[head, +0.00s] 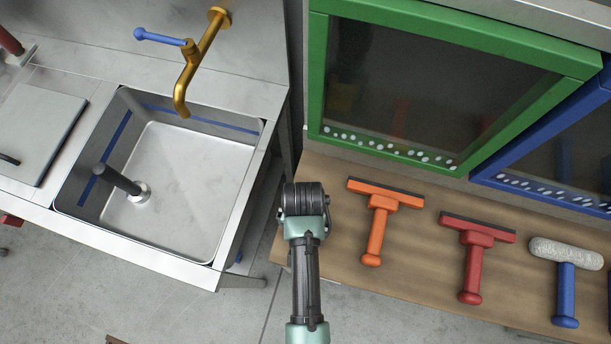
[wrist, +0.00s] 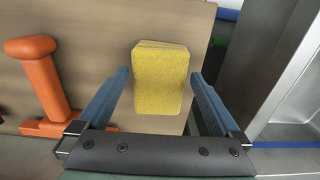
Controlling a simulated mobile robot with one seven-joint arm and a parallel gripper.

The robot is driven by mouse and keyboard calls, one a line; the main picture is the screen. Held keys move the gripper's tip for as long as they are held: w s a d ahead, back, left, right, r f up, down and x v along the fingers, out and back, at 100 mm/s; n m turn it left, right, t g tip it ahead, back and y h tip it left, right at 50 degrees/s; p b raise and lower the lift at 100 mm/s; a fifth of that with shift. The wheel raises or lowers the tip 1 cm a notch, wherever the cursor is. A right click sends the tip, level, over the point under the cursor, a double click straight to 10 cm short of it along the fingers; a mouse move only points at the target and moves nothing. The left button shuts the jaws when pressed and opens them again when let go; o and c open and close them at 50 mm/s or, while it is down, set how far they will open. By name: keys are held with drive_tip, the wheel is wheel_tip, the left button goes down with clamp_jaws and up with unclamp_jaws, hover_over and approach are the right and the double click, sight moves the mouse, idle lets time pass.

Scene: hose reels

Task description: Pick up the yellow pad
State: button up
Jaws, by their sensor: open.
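The yellow pad (wrist: 160,78) is a rectangular sponge-like block. In the wrist view it lies on the wooden bench near the bench's edge. My gripper (wrist: 161,88) is open, with its two blue-grey fingers apart on the left and right of the pad's lower part. No contact between fingers and pad shows, and I cannot tell how far above it the gripper is. In the head view the pad is hidden behind my arm, and the fingers cannot be seen there.
An orange squeegee (head: 376,220) lies close to the gripper on the wooden bench (head: 333,225). A red squeegee (head: 475,255) and a blue-handled roller (head: 566,280) lie further right. A steel sink (head: 180,180) with a brass tap (head: 190,75) stands left across a gap. Green-framed glass (head: 400,90) stands behind.

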drive_tip(key=shift+f, duration=0.85)
drive_tip(key=shift+c, duration=0.3)
drive_tip(key=c, duration=1.1)
wheel_tip(320, 180, up, 10)
drive_tip(key=shift+r, duration=0.1)
